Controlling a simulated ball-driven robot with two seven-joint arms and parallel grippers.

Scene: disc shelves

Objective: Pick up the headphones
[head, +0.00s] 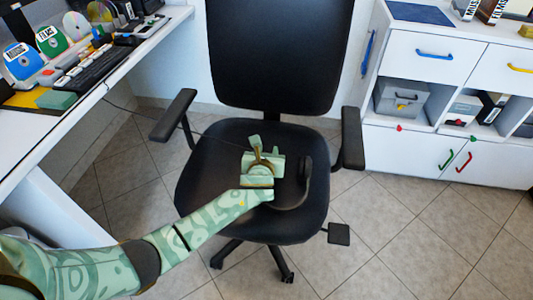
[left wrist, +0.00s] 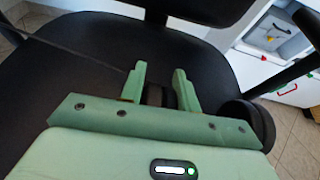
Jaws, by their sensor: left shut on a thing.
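The black headphones (head: 303,188) are at the seat of the black office chair (head: 222,150), right beside my left gripper (head: 268,160). Their curved band and one ear cup show in the head view; the rest is hidden behind the gripper. In the left wrist view, my left gripper (left wrist: 160,92) has its two green fingers on either side of a dark part of the headphones, shut on it. A round black ear cup (left wrist: 250,122) shows at the right of the gripper. I cannot tell whether the headphones touch the seat. My right gripper is not in view.
The chair's armrests (head: 174,115) flank the seat, and its backrest (head: 280,55) rises behind. A white desk (head: 130,55) with a keyboard (head: 95,70) and discs stands at left. A white cabinet (head: 400,140) with drawers and shelves stands at right. Tiled floor lies between.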

